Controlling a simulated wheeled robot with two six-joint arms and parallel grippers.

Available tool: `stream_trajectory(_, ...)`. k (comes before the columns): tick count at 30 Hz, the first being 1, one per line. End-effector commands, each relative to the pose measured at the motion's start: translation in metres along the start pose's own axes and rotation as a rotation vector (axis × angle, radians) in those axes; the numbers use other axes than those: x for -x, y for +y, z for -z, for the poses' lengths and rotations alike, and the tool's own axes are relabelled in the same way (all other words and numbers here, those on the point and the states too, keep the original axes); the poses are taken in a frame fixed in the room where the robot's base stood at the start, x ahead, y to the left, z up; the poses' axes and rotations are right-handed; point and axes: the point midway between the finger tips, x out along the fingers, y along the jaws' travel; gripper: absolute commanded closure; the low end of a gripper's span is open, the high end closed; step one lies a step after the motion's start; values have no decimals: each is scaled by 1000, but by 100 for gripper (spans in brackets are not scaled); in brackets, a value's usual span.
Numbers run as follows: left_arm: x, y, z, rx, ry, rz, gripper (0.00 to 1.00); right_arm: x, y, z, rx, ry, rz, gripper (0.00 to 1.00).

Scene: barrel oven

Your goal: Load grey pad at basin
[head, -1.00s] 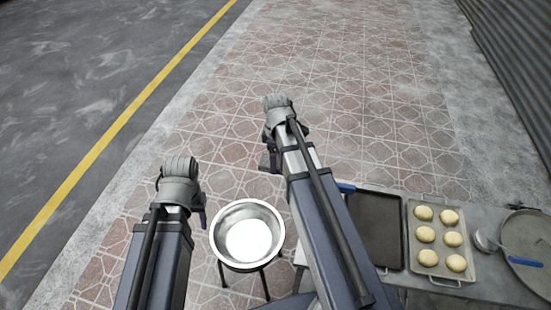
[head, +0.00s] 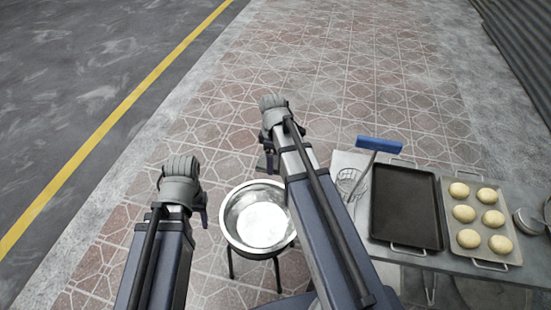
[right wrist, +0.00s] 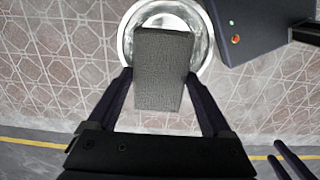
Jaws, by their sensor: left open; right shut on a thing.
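The grey pad (right wrist: 162,72) is a textured block, held between the two dark fingers of my right gripper (right wrist: 158,76) in the right wrist view. In that view it overlaps the steel basin (right wrist: 127,42); the height between them cannot be told. In the head view the round, shiny basin (head: 258,218) stands on dark legs, between my two forearms. My right gripper (head: 266,162) is up and left of its arm there, and the pad is hidden. My left gripper (head: 203,212) is open and empty, left of the basin; its fingers are mostly hidden.
Paved floor (head: 340,80) beyond my arms is clear. A corrugated wall (head: 520,50) stands at far right.

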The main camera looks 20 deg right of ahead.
Motion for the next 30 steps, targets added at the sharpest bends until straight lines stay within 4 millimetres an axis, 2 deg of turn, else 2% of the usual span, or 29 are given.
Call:
stream_trajectory(1,-27,3,2,0,0,0,50,-27,-1,2,1,0,0,60)
stream_trajectory(30,-269,25,16,-3,0,4,50,-271,-21,42,-12,0,0,60)
